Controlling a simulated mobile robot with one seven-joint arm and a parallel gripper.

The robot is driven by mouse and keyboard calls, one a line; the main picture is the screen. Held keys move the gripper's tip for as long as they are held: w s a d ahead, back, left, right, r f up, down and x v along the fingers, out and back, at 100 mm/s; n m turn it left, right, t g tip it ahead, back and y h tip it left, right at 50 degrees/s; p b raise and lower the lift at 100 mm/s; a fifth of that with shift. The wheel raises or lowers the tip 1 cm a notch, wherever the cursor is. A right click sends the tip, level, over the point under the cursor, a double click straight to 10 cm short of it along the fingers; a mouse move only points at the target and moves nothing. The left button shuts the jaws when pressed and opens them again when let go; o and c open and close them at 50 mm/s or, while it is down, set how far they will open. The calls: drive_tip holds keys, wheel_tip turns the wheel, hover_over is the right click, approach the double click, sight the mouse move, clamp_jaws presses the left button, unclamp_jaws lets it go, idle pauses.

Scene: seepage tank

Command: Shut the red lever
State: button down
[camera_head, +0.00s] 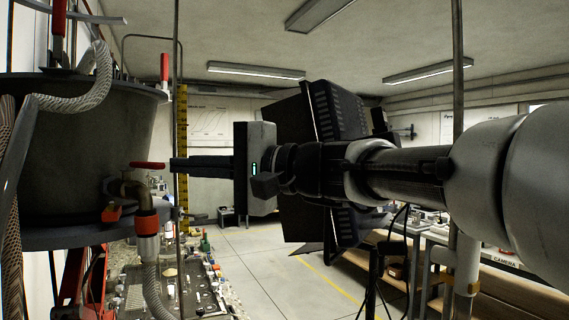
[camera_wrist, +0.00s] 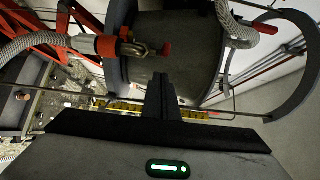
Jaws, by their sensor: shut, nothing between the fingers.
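A red lever (camera_head: 148,165) lies roughly level above a brass elbow outlet (camera_head: 135,190) on the side of the dark round tank (camera_head: 75,150). In the wrist view a red lever (camera_wrist: 167,48) shows beside the outlet, just beyond the fingertips. My gripper (camera_head: 172,163) is shut and empty, its fingers pointing left at the near end of the lever. I cannot tell whether they touch it. The fingertips also show in the wrist view (camera_wrist: 160,78), in front of the tank wall (camera_wrist: 180,75). Another red lever (camera_head: 164,68) stands upright by the tank rim.
A third red handle (camera_head: 58,20) stands above the tank. A grey braided hose (camera_head: 152,285) hangs from the outlet. A yellow scale (camera_head: 182,130) and thin upright pipes stand behind the fingers. A cluttered bench (camera_head: 190,285) lies below. Open floor (camera_head: 270,270) is at centre right.

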drive_tip(key=shift+s+a, duration=0.25)
drive_tip(key=shift+s, duration=0.25)
drive_tip(key=shift+s+a, duration=0.2)
drive_tip(key=shift+s, duration=0.25)
drive_tip(key=shift+s, duration=0.1)
